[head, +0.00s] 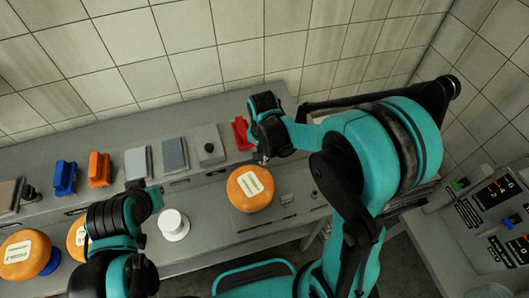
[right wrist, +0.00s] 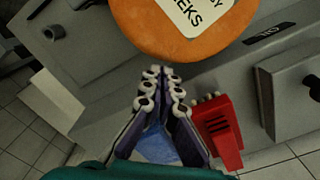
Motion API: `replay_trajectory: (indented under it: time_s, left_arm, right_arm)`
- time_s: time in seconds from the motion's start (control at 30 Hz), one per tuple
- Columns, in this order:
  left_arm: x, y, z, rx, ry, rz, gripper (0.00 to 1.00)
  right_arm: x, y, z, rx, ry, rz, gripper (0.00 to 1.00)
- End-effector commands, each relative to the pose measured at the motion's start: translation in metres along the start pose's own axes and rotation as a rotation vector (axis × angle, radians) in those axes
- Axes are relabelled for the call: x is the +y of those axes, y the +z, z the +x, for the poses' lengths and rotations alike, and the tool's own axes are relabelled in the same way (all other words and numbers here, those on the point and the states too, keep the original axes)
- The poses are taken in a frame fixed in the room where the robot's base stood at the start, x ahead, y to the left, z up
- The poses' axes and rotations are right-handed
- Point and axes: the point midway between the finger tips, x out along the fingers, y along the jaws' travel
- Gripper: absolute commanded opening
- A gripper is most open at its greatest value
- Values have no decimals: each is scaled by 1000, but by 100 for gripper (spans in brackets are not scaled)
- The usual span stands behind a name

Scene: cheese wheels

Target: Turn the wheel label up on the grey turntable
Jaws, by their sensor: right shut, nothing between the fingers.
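An orange cheese wheel (head: 246,202) lies flat on the grey counter area in front of my right gripper, its white label (head: 251,183) facing up. What is directly under it is hidden, so I cannot make out the grey turntable. The wheel also shows at the top of the right wrist view (right wrist: 150,32), label up. My right gripper (head: 262,158) is at the wheel's far edge; in the right wrist view its fingers (right wrist: 163,82) are together and empty, apart from the wheel. My left gripper (head: 135,187) is left of the wheel, its fingers too unclear to read.
Two more orange wheels, one at far left (head: 24,257) above a blue base and one (head: 75,236) partly behind my left arm. A white round stand (head: 173,225) is between. A red object (right wrist: 220,133) lies beside my right fingers. Blue (head: 65,176) and orange (head: 99,168) blocks stand behind.

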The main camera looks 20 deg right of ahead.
Motion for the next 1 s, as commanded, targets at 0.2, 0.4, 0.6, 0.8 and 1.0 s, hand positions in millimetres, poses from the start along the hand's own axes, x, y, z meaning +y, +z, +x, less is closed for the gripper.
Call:
replay_trajectory:
  time_s: [0.2,0.4,0.6,0.8,1.0]
  left_arm:
    - [0,5,7,0,0,0,0]
    - [0,6,8,0,0,0,0]
    - [0,5,8,0,0,0,0]
    - [0,7,10,0,0,0,0]
    - [0,9,12,0,0,0,0]
  right_arm:
    - [0,0,33,0,0,0,0]
    - [0,0,41,0,0,0,0]
    - [0,0,41,0,0,0,0]
    - [0,10,42,0,0,-4,0]
    - [0,22,41,-1,0,-1,0]
